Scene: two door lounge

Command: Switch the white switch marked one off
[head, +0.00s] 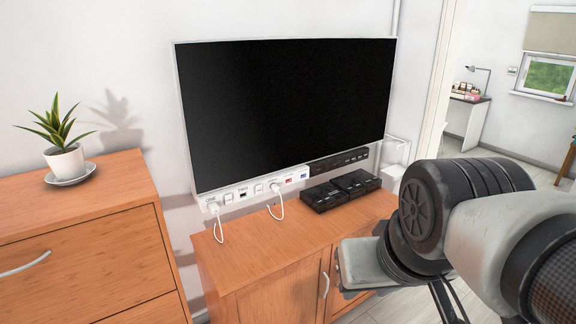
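A white panel with sockets and switches (253,191) runs along the lower edge of the television, above the wooden cabinet. Two small white switches, a left one (229,198) and a right one (258,188), sit on it between the sockets. Their markings are too small to read, so I cannot tell which is marked one or how either is set. White plugs with cords are in the panel. My arm fills the lower right, well apart from the panel. Thin dark parts below it, perhaps my gripper (447,303), are cut off by the bottom edge; their opening is unclear.
The wooden cabinet (255,247) carries two black boxes (341,190) before the panel's right end. The large black television (285,110) is above. A wooden dresser (85,240) with a potted plant (65,150) stands left. A doorway opens at right.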

